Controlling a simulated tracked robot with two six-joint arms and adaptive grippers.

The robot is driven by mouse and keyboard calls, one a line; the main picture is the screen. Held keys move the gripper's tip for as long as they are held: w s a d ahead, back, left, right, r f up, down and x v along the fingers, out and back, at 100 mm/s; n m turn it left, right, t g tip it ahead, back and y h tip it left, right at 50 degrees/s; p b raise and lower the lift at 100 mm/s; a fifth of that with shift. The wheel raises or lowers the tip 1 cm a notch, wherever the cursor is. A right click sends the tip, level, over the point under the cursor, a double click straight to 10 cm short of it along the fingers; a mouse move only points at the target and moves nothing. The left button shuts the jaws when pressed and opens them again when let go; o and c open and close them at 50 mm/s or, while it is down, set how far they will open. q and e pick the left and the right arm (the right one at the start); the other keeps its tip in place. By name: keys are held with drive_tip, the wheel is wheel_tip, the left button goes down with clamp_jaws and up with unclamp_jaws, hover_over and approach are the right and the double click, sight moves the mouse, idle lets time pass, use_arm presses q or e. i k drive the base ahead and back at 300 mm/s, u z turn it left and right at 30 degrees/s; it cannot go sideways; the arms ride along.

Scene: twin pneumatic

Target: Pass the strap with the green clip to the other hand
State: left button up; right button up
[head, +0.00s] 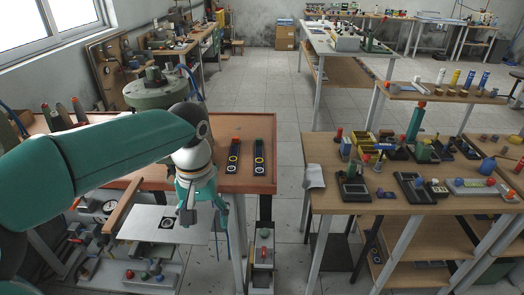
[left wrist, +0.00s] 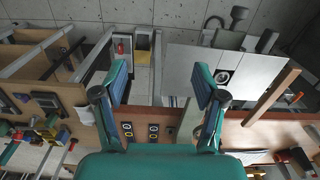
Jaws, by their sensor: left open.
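Two dark straps lie side by side on the reddish-brown table (head: 150,183). The left strap (head: 233,158) has pale rings and an orange-red end. In the left wrist view both show low in the picture, the green-ended one (left wrist: 127,130) left of the other (left wrist: 153,132). My left gripper (head: 205,205) is open and empty, beside the table's front edge, left of and nearer than the straps. Its spread fingers (left wrist: 160,82) touch nothing. My right gripper is not in view.
A grey plate (head: 140,222) with a black square and white ring sits below the table's front edge. A round green machine (head: 155,90) stands behind my arm. A wooden table (head: 325,150) crowded with small parts stands right, across a gap of floor.

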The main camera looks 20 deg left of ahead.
sight(260, 158)
drive_tip(key=i, duration=1.4)
drive_tip(key=u, duration=0.05)
